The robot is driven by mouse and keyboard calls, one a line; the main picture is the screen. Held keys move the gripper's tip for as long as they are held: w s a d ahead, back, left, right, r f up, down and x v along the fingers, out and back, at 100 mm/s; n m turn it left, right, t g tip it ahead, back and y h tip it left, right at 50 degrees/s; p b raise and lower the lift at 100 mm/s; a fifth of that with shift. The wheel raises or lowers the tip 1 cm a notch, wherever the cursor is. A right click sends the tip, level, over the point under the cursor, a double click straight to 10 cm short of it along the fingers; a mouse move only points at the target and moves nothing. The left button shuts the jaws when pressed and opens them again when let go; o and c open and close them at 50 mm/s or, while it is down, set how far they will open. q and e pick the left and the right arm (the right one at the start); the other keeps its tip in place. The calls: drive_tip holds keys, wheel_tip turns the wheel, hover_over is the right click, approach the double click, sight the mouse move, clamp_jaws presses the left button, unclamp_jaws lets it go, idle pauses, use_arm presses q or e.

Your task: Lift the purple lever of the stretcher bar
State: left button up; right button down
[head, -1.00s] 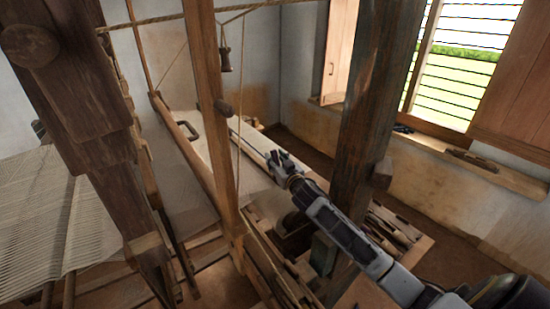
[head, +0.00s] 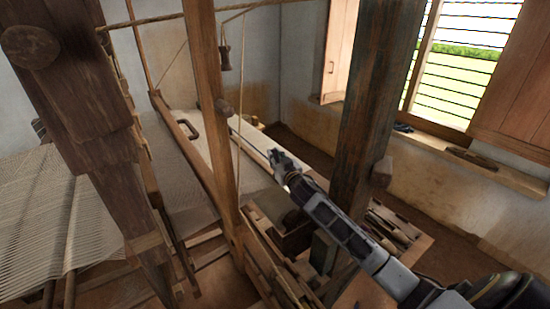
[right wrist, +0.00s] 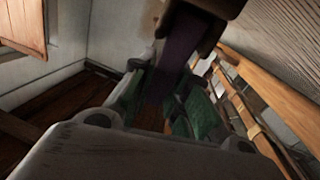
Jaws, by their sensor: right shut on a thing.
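The purple lever (right wrist: 176,58) shows in the right wrist view as a dark purple strip coming down from a brown wooden piece at the top. My right gripper (right wrist: 165,100) is shut on the lever, with a green-padded finger on each side of it. In the head view my right gripper (head: 282,160) is small, over the right side of the pale cloth, and hides the lever there. The stretcher bar cannot be made out clearly in the head view. My left gripper is not in view.
A shuttered window (head: 460,60) is at the right.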

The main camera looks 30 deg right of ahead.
drive_tip(key=shift+r, duration=0.1)
idle(0.3)
drive_tip(key=shift+w+g+p, duration=0.2)
drive_tip(key=shift+g+p, duration=0.2)
drive_tip(key=shift+p, duration=0.1)
drive_tip(key=shift+w+f+g, duration=0.4)
drive_tip(key=shift+g, duration=0.5)
drive_tip(key=c, duration=1.4)
unclamp_jaws()
drive_tip(key=shift+a, duration=0.1)
drive_tip(key=shift+o, duration=0.2)
drive_tip(key=shift+s, duration=0.25)
drive_tip(key=v, duration=1.1)
drive_tip(key=shift+s, duration=0.3)
